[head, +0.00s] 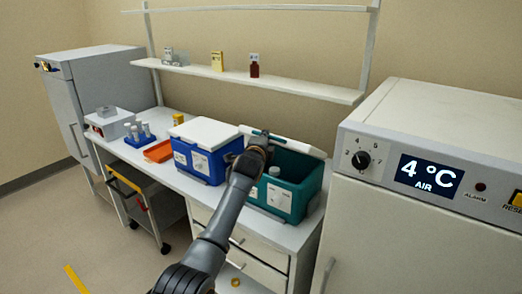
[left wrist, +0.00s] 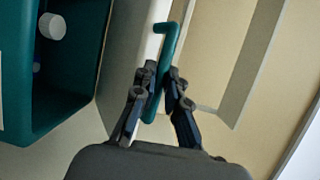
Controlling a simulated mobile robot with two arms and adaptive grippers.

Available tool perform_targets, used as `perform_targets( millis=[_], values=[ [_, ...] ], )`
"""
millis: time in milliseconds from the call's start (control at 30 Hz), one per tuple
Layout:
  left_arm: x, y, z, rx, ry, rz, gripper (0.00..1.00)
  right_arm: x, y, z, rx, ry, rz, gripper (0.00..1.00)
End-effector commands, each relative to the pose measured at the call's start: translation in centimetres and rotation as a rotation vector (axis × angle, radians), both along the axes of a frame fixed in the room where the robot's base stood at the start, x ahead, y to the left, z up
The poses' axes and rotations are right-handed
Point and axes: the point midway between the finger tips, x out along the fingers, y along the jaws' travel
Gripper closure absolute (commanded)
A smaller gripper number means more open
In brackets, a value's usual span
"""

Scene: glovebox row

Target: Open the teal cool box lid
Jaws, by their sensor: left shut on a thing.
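The teal cool box (head: 298,192) stands on the bench in the head view, with white labels on its front. Its white lid (head: 300,148) is raised and tilted back at the rear, leaving the inside in sight. My left gripper (head: 260,140) is at the lid's edge. In the left wrist view my left gripper (left wrist: 160,78) is shut on the lid's teal handle (left wrist: 168,45). The open teal box (left wrist: 75,85) shows on the left there, with a white-capped bottle (left wrist: 52,26) inside. My right gripper is out of view.
A blue cool box (head: 200,160) with a closed white lid stands left of the teal one. The white unit (head: 425,215) with a "4 °C" display stands close on the right. A shelf (head: 250,78) runs above. An orange tray (head: 158,151) lies further left.

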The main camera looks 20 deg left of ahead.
Motion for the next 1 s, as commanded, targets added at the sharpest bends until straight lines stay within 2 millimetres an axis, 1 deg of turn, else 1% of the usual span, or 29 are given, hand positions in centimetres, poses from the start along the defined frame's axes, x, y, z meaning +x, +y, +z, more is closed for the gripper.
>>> perform_targets(
  millis=[33,100,300,500,833,867,900,933,967,1000],
  values=[
    [0.3,-0.1,1.1,0.002,-0.007,0.0,1.0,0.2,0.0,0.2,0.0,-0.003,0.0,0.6],
    [0.6,-0.2,1.8,0.001,-0.006,0.0,1.0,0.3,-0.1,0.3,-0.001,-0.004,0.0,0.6],
    [1.2,-0.4,3.0,0.0,-0.006,0.0,1.0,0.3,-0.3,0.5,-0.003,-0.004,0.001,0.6],
    [1.5,-0.5,3.3,-0.002,-0.006,0.0,1.0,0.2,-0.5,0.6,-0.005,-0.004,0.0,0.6],
    [1.5,-0.5,3.4,-0.001,-0.007,0.0,1.0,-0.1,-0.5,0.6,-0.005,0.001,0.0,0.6],
    [1.5,-0.5,3.4,-0.001,-0.007,0.0,0.82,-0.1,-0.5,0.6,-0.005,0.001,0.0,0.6],
    [1.5,-0.5,3.4,-0.001,-0.007,0.0,0.74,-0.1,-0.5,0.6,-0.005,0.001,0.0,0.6],
    [1.5,-0.5,3.3,-0.001,-0.006,0.0,0.68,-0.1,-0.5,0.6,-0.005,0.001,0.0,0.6],
    [1.5,-0.5,3.3,-0.001,-0.006,0.0,0.64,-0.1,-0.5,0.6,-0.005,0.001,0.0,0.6],
    [1.5,-0.5,3.3,-0.001,-0.005,0.0,0.64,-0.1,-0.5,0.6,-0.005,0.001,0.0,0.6]
  ],
)
